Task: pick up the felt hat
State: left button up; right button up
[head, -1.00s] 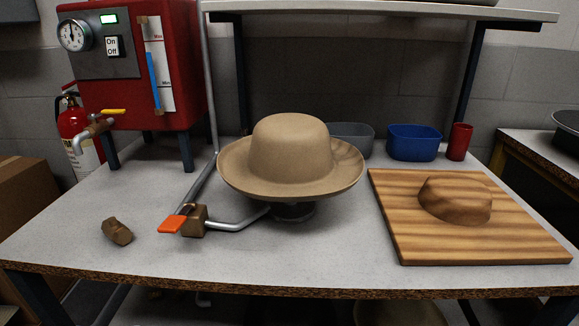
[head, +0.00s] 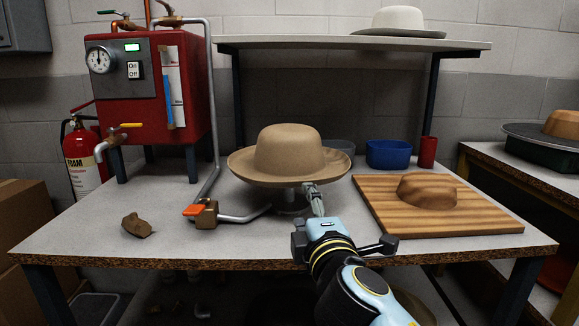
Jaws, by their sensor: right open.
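A tan felt hat (head: 289,151) with a rounded crown and wide brim sits on a dark stand in the middle of the table. My right gripper (head: 313,192) reaches in from the lower right, its fingers just below the front right of the brim. It is open, and the hat rests on the stand, not lifted. Whether the fingers touch the brim I cannot tell. My left gripper is out of view.
A steam pipe with an orange-handled valve (head: 200,211) runs left of the hat. A wooden board with a carved block (head: 427,191) lies to the right. A blue bin (head: 388,154) and red cup (head: 428,152) stand behind. A red boiler (head: 150,90) stands at the back left.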

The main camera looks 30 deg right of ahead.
aim_at(298, 187)
jog(key=x, duration=0.5)
jog(key=shift+r, duration=0.15)
jog(key=x, duration=0.5)
jog(key=shift+w+d+f, duration=0.1)
jog(key=shift+w+f, duration=0.2)
jog(key=shift+f, duration=0.05)
grip_shut()
